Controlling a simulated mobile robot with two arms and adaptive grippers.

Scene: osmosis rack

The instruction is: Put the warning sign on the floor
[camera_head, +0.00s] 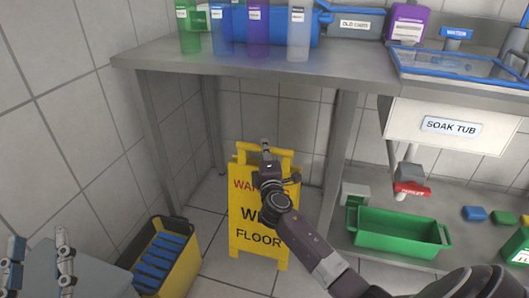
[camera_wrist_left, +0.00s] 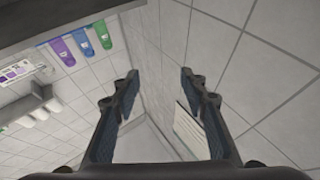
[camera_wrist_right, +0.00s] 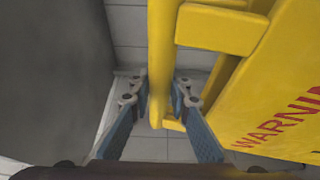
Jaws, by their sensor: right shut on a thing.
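The yellow warning sign (camera_head: 258,218) is upright in front of the open space under the bench, its "WET FLOOR" face towards me. Its lower feet appear at or close to the tiled floor; I cannot tell whether they touch. My right gripper (camera_head: 266,152) is at the sign's top and partly covers its lettering. In the right wrist view my right gripper (camera_wrist_right: 159,97) is shut on the sign's yellow handle bar (camera_wrist_right: 160,45), with the sign's face (camera_wrist_right: 275,110) to the right. My left gripper (camera_head: 40,258) is open and empty at the lower left; it also shows in the left wrist view (camera_wrist_left: 160,78).
A yellow-and-black crate (camera_head: 185,268) with blue items stands left of the sign. The bench (camera_head: 250,66) holds several coloured containers. A green bin (camera_head: 398,232) sits on the low shelf at right, below the soak tub (camera_head: 450,125). Bare floor shows around the sign.

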